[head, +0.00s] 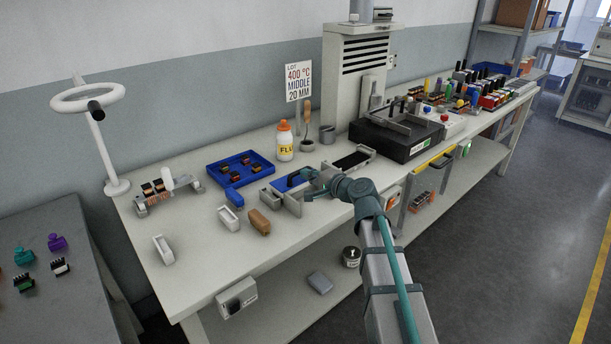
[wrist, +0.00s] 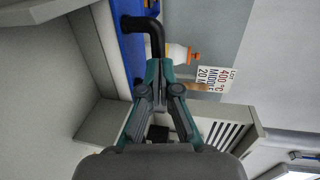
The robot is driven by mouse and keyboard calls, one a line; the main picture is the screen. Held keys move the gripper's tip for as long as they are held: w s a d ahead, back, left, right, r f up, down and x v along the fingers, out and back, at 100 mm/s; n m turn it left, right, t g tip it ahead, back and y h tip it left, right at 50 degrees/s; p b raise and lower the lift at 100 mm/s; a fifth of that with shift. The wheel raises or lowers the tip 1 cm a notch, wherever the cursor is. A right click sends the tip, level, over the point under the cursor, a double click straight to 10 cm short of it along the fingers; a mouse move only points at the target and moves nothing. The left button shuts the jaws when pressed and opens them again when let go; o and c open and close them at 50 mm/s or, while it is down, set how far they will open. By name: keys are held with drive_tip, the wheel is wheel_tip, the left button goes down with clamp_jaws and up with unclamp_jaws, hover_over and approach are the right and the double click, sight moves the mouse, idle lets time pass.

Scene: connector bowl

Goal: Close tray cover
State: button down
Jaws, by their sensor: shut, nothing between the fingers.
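A long grey tray fixture (head: 359,155) lies along the front of the bench. A blue cover (head: 281,185) with a black bent handle (head: 294,178) is at its left part. The right part shows a dark recess. My gripper (head: 312,184) is at the cover's right side, close to the handle. In the wrist view, my gripper (wrist: 158,68) is shut with its fingers together and empty. The black handle (wrist: 156,35) is just beyond the fingertips, and the blue cover (wrist: 129,50) is to the left. I cannot tell whether the fingertips touch the handle.
A blue bin (head: 240,170) with small parts and a white bottle (head: 285,147) stand behind. A black box machine (head: 390,138) is to the right. A brown-handled tool (head: 259,222) and a white holder (head: 229,220) lie to the left. The bench's front left is mostly clear.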

drive_tip(key=v, duration=1.3)
drive_tip(key=s+d+f+n+g+h+p, duration=0.1)
drive_tip(key=s+f+n+g+h, duration=0.3)
drive_tip(key=f, duration=0.7)
drive_tip(key=s+d+f+g+p, duration=0.1)
drive_tip(key=s+f+g, duration=0.35)
drive_tip(key=f, duration=0.75)
drive_tip(key=s+d+f+n+g+h+p, duration=0.1)
drive_tip(key=s+f+n+h, duration=0.15)
drive_tip(key=s+f, duration=0.6)
drive_tip(key=s+f+n+g+h+p, duration=0.1)
drive_tip(key=s+f+g, duration=0.2)
drive_tip(key=s+f, duration=0.3)
drive_tip(key=s+d+f+n+g+h+p, duration=0.1)
drive_tip(key=s+f, duration=0.6)
drive_tip(key=s, duration=0.8)
drive_tip(key=s+d+f+n+g+h+p, duration=0.1)
drive_tip(key=s+f+g+p, duration=0.2)
drive_tip(key=s, duration=0.8)
wheel_tip(320, 180, down, 4)
drive_tip(key=shift+f+n+g, duration=0.2)
drive_tip(key=shift+n+g, duration=0.15)
drive_tip(key=shift+g, duration=0.9)
drive_tip(key=shift+d+h, duration=0.15)
drive_tip(key=shift+h, duration=0.1)
